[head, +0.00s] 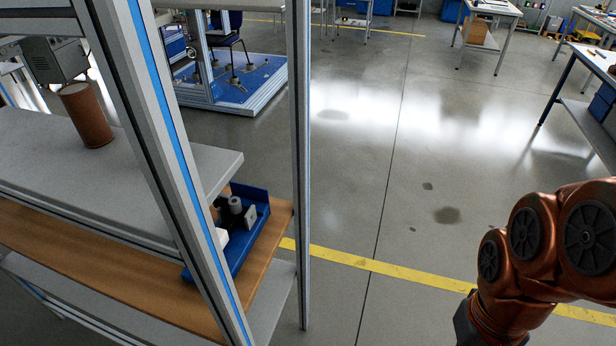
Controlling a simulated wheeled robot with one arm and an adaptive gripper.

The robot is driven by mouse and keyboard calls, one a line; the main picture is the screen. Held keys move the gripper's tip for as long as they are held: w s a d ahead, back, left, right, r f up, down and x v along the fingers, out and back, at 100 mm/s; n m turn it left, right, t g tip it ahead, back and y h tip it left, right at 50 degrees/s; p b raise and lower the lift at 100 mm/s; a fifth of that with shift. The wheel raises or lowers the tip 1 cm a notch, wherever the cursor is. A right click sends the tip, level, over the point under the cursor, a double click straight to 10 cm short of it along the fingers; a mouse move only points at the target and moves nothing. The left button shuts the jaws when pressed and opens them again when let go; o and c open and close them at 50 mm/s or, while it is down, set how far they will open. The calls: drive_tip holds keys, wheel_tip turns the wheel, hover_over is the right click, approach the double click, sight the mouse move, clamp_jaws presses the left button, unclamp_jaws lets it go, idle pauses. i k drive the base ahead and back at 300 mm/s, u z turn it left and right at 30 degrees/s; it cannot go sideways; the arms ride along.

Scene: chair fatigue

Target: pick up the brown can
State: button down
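The brown can (87,115) stands upright on a grey shelf (40,150) at the left of the head view, behind a slanting aluminium post.
Aluminium posts (300,150) frame the shelf's near side. A blue bin (245,243) with dark and white parts sits on the wooden board below. A grey box (54,60) is behind the can. The middle floor is clear; workbenches (602,62) stand at the right.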

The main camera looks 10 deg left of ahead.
sight(79, 99)
drive_tip(key=z, duration=0.1)
drive_tip(key=i, duration=3.45)
drive_tip(key=u, duration=4.35)
drive_tip(key=i, duration=0.5)
drive_tip(key=z, duration=0.05)
